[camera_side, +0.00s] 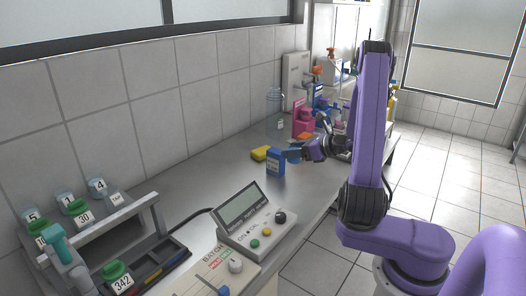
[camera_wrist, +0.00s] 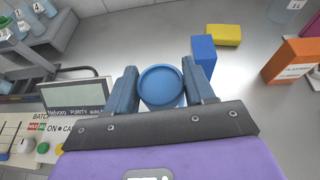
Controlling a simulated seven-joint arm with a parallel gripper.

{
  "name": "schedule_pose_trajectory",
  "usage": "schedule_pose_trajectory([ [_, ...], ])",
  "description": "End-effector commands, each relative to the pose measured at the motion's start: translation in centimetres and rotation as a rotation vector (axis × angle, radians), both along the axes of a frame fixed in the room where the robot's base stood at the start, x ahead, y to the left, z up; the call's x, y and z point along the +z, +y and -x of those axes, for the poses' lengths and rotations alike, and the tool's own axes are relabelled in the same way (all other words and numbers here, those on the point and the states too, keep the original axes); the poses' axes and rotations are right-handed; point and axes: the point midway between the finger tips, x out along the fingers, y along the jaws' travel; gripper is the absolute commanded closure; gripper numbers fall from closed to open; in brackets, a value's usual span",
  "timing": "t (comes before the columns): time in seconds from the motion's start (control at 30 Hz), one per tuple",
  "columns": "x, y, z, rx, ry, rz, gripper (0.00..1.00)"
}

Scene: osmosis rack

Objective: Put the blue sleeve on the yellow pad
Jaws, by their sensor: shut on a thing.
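My gripper (camera_wrist: 160,86) is shut on a round blue-topped piece (camera_wrist: 161,85) with a raised rim; the wrist view looks down on it between the blue fingers. Its lower part is mostly hidden. In the side view my gripper (camera_side: 294,153) is just right of an upright blue box (camera_side: 275,163) with a pale label. The blue box also shows in the wrist view (camera_wrist: 203,55), beyond the right finger and apart from it. I cannot tell which blue thing is the sleeve. The yellow pad (camera_side: 260,153) lies flat behind the blue box, also in the wrist view (camera_wrist: 224,35), with nothing on it.
An orange box (camera_wrist: 290,60) stands right of the pad in the wrist view. A clear bottle (camera_side: 275,115) and pink containers (camera_side: 303,122) stand behind. A meter box (camera_side: 255,225) and a rack (camera_side: 105,235) occupy the near-left counter. Bare counter (camera_side: 205,185) lies left of the blue box.

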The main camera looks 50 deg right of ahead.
Motion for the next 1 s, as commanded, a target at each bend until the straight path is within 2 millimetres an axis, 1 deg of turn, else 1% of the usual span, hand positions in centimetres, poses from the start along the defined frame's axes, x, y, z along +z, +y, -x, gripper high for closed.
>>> schedule_pose_trajectory([
  [0.03, 0.1, -0.6, -0.8, 0.007, 0.0, 0.002, 0.75],
  [0.2, 0.4, -2.1, -3.5, 0.028, 0.0, 0.002, 0.75],
  [0.53, 1.4, -4.4, -8.4, 0.065, -0.001, 0.002, 0.75],
  [0.8, 2.5, -5.4, -12.0, 0.094, -0.001, 0.002, 0.75],
  [1.0, 3.0, -5.5, -13.5, 0.106, 0.0, 0.0, 0.75],
])
